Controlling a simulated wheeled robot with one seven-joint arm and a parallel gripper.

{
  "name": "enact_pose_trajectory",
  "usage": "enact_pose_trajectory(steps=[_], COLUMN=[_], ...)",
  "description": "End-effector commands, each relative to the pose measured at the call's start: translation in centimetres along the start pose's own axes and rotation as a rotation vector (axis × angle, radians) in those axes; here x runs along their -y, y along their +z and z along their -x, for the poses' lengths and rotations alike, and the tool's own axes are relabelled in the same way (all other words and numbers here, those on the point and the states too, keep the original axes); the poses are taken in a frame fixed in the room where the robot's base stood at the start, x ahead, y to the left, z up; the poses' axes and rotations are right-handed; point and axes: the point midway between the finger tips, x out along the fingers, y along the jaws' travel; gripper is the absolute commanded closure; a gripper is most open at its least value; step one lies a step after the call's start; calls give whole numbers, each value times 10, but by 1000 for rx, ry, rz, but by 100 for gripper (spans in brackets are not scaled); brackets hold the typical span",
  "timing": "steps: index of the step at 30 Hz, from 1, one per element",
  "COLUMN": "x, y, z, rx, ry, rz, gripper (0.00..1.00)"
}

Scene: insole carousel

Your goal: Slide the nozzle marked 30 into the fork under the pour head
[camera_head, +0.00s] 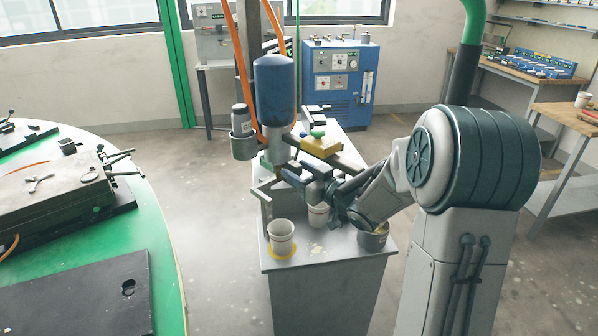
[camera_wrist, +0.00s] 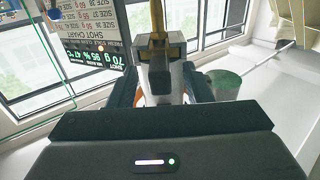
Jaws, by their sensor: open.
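My gripper (camera_head: 291,174) is open, close under the pour head (camera_head: 277,150) below the blue tank (camera_head: 275,85). In the wrist view my gripper (camera_wrist: 162,92) has its two fingers apart, with a grey block-like part (camera_wrist: 160,50) in the middle beyond them and a yellow-orange piece above it. I cannot tell whether that part is the fork or a nozzle, or whether the fingers touch it. No marking 30 is readable. My arm and gripper hide part of the space under the pour head.
The grey stand (camera_head: 330,262) carries a white cup (camera_head: 281,238) on a yellow ring, another pale cup (camera_head: 318,215), a grey pot (camera_head: 372,239) and a yellow block (camera_head: 321,148). The green round table (camera_head: 165,268) is at left. An upside-down shot chart display (camera_wrist: 95,38) shows.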

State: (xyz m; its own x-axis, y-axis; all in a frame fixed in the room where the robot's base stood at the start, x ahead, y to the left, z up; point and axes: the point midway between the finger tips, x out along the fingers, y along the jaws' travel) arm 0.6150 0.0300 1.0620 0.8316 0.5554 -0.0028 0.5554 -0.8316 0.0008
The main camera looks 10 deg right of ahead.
Motion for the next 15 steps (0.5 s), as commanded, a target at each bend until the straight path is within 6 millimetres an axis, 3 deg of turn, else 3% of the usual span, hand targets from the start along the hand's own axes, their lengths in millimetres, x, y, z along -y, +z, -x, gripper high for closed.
enact_pose_trajectory(steps=[5, 15], x=[-1, -1], y=[1, 0], z=[22, 98], rx=[0, -1], ry=[4, 5], rz=[1, 2], gripper=[55, 55])
